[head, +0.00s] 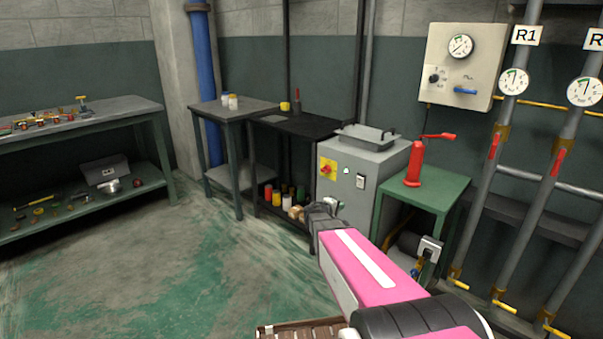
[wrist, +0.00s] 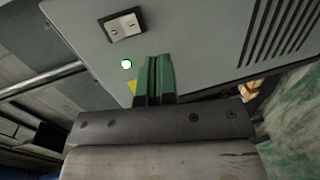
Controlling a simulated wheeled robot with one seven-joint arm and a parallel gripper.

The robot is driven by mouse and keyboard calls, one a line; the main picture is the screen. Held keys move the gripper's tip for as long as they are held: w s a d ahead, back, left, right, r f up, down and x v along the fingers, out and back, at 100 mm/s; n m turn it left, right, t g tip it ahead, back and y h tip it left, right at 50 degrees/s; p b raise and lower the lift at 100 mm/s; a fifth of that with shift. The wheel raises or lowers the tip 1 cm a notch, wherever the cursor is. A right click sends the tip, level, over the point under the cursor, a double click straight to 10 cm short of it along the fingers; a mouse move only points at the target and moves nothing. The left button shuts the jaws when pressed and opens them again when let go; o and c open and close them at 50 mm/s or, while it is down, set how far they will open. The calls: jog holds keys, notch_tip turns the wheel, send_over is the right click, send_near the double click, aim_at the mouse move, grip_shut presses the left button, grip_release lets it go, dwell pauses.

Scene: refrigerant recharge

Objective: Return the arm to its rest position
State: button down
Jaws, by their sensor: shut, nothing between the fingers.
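My arm reaches up from the bottom right of the head view, with pink and white links and a dark grey wrist. My gripper (head: 333,204) is at its far end, in front of the grey cabinet's lower part. In the wrist view the green fingers of my gripper (wrist: 154,62) are together and hold nothing. The grey cabinet (wrist: 190,50) fills much of that view behind the fingers, with a lit green lamp (wrist: 126,64) and a switch (wrist: 123,25). Whether the fingers touch the cabinet cannot be told.
The grey cabinet (head: 388,160) stands beside a green table (head: 440,190) with a red hand pump (head: 414,165). Pipes with gauges (head: 514,81) rise at the right. Workbenches (head: 80,115) line the left. A brown slatted thing (head: 300,331) is at the bottom edge. The floor at left is clear.

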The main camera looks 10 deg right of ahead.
jog(key=s+a+f+m+g+y, duration=0.1)
jog(key=s+f+m+g+y, duration=0.15)
jog(key=s, duration=0.55)
jog(key=s+a+f+m+g+y, duration=0.2)
jog(key=s+m+g+y, duration=0.15)
jog(key=s, duration=0.35)
jog(key=s+a+g+y, duration=0.3)
jog(key=s+a+y, duration=0.3)
jog(key=s+a, duration=0.4)
jog(key=shift+s+a+m+y, duration=0.25)
jog(key=shift+s+m+y, duration=0.15)
jog(key=shift+s, duration=0.1)
jog(key=shift+d, duration=0.15)
